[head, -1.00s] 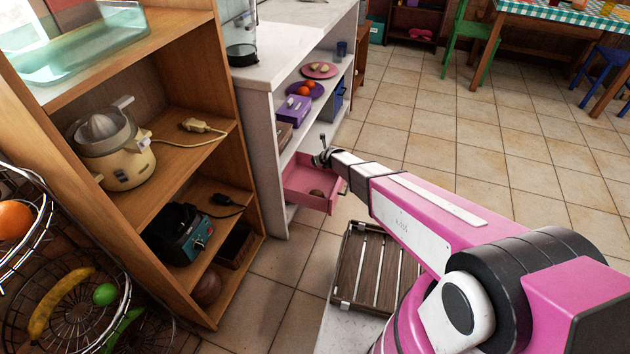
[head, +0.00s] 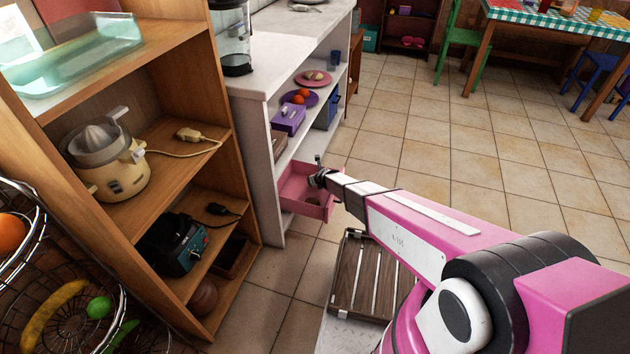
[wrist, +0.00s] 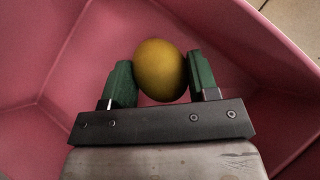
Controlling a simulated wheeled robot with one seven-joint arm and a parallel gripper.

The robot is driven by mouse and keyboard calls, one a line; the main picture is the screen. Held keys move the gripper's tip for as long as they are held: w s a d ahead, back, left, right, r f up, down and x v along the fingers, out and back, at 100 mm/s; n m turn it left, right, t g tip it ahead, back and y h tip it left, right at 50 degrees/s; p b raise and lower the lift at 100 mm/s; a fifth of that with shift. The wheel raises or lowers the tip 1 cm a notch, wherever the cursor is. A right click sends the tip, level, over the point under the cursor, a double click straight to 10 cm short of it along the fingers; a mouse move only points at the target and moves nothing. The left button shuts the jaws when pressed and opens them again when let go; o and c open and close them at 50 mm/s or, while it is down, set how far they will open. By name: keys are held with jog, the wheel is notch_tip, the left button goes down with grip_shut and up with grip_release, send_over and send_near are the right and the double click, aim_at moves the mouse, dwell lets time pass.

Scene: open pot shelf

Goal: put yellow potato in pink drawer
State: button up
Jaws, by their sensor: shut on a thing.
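The yellow potato (wrist: 160,70) sits between the two green fingers of my gripper (wrist: 162,84) in the wrist view, with a finger pressed against each side. The pink drawer (head: 293,203) is pulled open from the white shelf unit, and its pink floor and walls surround the potato in the wrist view (wrist: 85,60). In the head view my gripper (head: 318,179) is over the drawer, down near its rim. A small dark brownish shape shows in the drawer there; I cannot tell whether it is the held potato.
A purple box (head: 288,119) and plates with food stand on the white shelf (head: 262,105) above the drawer. A wooden shelf (head: 195,150) with a juicer (head: 108,165) is on the left. Open floor extends right.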

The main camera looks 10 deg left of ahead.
jog(key=shift+f, duration=0.55)
jog(key=o, duration=0.9)
jog(key=shift+o, duration=0.2)
